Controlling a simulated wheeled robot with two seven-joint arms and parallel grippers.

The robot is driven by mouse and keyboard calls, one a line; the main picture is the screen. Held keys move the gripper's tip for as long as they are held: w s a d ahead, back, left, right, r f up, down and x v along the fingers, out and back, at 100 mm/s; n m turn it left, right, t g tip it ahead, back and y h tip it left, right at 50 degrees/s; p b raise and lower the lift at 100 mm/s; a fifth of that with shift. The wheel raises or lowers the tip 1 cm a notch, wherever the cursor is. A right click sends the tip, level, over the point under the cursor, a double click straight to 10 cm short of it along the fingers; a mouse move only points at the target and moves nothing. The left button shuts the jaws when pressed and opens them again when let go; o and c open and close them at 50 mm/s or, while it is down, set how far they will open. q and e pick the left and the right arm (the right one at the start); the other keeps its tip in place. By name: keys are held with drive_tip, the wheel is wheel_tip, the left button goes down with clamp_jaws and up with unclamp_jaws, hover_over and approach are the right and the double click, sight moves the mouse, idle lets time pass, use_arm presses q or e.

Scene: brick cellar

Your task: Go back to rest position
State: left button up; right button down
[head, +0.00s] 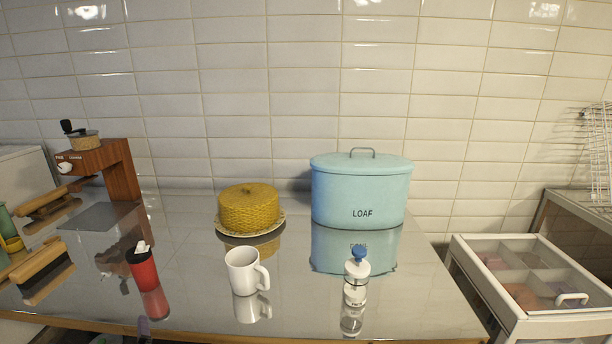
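Neither of my grippers nor my arms shows in the head view. A white mug (242,271) stands upright on the shiny counter (195,305), its handle to the right. A small white bottle with a blue cap (357,268) stands to its right. A red container with a dark rim and a white piece on top (143,270) stands to its left. Behind them are a yellow textured cake-shaped item on a plate (249,208) and a light blue lidded bin marked LOAF (361,193).
A wooden grinder-like device with a crank (112,165) stands at the left, with wooden-edged items (40,268) near it. A white drawer unit with a clear-topped tray (535,280) stands at the right. A tiled wall (290,80) closes the back.

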use_arm(q)
drive_tip(key=s+d+f+n+g+h, duration=0.8)
drive_tip(key=s+d+f+n, duration=0.4)
drive_tip(key=d+n, duration=0.35)
wheel_tip(320, 180, down, 19)
drive_tip(key=s+h+p, duration=0.1)
drive_tip(key=s, duration=0.1)
drive_tip(key=s+a+f, duration=0.2)
drive_tip(key=s+f, duration=0.5)
drive_tip(key=s, duration=0.1)
drive_tip(key=s+a+f+g+p, duration=0.1)
drive_tip(key=s+a+f, duration=0.1)
drive_tip(key=s+f, duration=0.6)
drive_tip(key=shift+s+g, duration=0.3)
drive_tip(key=shift+s, duration=0.45)
